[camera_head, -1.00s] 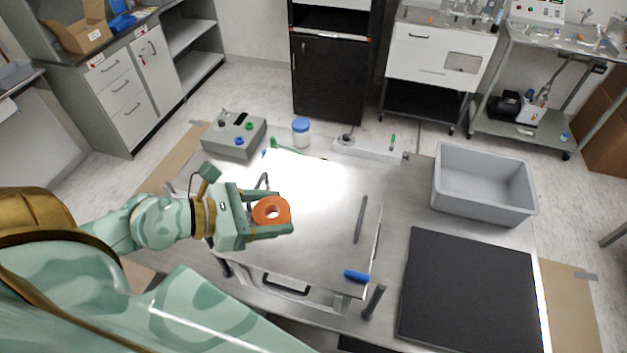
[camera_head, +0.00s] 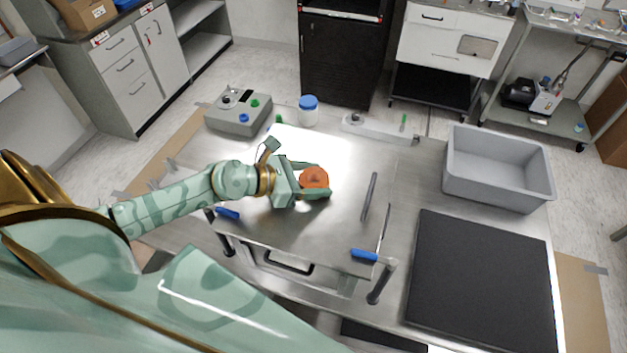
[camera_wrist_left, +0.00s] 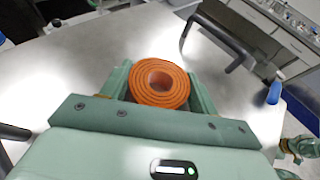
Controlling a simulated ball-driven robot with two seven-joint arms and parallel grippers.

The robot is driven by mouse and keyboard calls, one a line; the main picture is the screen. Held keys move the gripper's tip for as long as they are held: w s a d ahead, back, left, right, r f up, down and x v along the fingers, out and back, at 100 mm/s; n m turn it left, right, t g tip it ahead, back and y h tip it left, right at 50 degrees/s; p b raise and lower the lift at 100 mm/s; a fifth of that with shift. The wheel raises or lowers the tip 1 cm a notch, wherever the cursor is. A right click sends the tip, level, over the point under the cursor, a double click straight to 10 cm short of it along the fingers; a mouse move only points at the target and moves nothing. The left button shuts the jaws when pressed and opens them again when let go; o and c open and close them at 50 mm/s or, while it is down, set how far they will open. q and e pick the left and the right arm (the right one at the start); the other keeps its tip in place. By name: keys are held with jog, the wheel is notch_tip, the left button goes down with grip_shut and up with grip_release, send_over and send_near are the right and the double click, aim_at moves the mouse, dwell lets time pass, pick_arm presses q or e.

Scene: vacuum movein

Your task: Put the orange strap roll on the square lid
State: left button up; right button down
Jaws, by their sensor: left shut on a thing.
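The orange strap roll (camera_head: 314,177) is between the fingers of my left gripper (camera_head: 316,184), which is shut on it. The roll also shows in the left wrist view (camera_wrist_left: 160,84), with its round end and centre hole facing the camera. The square lid (camera_head: 290,225) is a shiny metal plate with bar handles and blue clips at its near corners. The gripper and roll are over the middle of the lid. I cannot tell whether the roll touches it. My right gripper is not in view.
A grey control box (camera_head: 238,112) and a white jar with a blue cap (camera_head: 308,112) stand behind the lid. A grey bin (camera_head: 497,170) and a black mat (camera_head: 482,275) are to the right. A bar handle (camera_head: 369,197) rises on the lid's right side.

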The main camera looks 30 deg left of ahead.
pick_arm(q)
jog(key=shift+r, duration=0.1)
jog(key=o, duration=1)
jog(key=shift+o, duration=0.2)
jog(key=shift+r, duration=0.15)
jog(key=v, duration=0.3)
jog(key=b+v, duration=0.1)
jog(key=v, duration=0.3)
jog(key=b+v, duration=0.1)
jog(key=v, duration=0.2)
jog(key=shift+s+a+f, duration=0.15)
jog(key=shift+s+f, duration=0.05)
jog(key=shift+v, duration=0.85)
jog(key=shift+w, duration=0.1)
